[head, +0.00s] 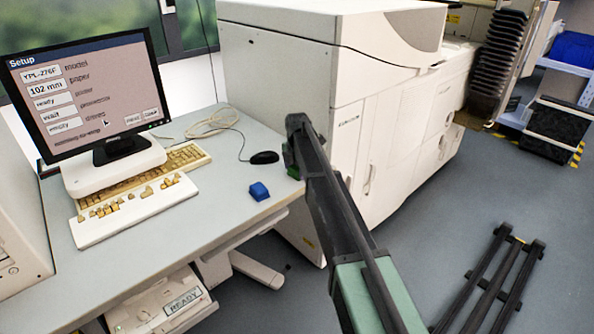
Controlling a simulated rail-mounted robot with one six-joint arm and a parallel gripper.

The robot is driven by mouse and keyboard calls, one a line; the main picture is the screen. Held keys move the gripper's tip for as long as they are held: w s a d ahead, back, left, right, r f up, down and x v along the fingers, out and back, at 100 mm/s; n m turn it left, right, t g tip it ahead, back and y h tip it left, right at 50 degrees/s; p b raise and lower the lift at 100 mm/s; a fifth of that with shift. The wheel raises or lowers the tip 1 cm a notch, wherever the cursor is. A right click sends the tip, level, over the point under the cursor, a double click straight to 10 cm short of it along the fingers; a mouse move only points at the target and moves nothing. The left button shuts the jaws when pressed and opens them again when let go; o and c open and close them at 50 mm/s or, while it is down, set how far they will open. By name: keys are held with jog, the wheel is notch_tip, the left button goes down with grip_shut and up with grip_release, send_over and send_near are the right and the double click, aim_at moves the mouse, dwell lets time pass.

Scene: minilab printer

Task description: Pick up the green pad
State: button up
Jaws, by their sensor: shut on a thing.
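The green pad (289,158) shows as a small dark green patch at the end of my arm, near the desk's right edge and the printer's front corner. Most of it is hidden behind my arm. My gripper (290,167) is shut on it, though the fingers are largely hidden by my own links. I cannot tell whether the pad touches the desk or is held just above it.
A blue pad (259,191) lies on the desk (225,205), left of my gripper. A black mouse (264,157) is close behind. A keyboard (135,208) and monitor (85,95) stand at left. The large white printer (300,75) rises behind my arm.

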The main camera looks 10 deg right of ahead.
aim_at(297, 168)
notch_tip(297, 168, up, 20)
jog(key=p, duration=1.9)
jog(key=shift+f, duration=0.1)
